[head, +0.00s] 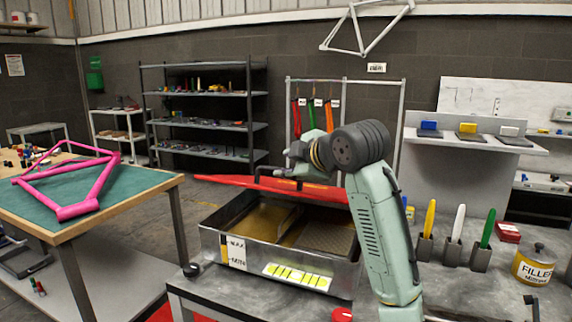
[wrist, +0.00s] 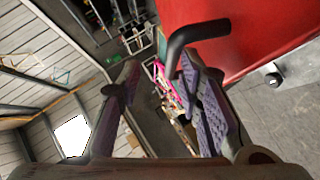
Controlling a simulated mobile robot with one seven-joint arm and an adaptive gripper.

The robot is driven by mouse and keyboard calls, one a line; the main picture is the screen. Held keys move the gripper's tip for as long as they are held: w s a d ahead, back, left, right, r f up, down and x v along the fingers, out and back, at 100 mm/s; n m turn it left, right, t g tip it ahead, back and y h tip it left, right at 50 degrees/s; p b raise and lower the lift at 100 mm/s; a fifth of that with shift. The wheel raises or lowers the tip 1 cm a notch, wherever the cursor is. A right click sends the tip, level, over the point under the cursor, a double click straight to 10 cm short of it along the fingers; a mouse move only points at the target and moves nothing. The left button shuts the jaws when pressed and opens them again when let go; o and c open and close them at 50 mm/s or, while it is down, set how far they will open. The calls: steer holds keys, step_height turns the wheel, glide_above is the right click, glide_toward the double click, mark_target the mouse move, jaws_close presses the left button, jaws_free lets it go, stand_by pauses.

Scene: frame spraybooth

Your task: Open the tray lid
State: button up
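The metal tray (head: 219,243) sits on the bench with its inside in view, a yellowish bottom and a mesh part at right. Its red lid (head: 225,181) is raised at the back of the tray, seen nearly edge-on. In the wrist view the lid (wrist: 240,65) fills the upper right. The lid's black bar handle (head: 262,170) also shows in the wrist view (wrist: 200,31). My gripper (head: 290,163) is just above the handle. In the wrist view my gripper (wrist: 160,68) has its fingers apart, with the handle's bend by the right fingertip. Whether they touch is unclear.
A table (head: 150,193) with a pink bicycle frame (head: 75,209) stands at left. Right of the tray are brushes in holders (head: 453,250), a filler can (head: 534,264) and a red box (head: 507,232). A hanging rack (head: 345,95) stands behind.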

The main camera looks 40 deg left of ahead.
steer(key=v, duration=0.8)
stand_by(0.4)
steer(key=shift+s+f, duration=0.1)
steer(key=shift+f, duration=0.1)
stand_by(0.4)
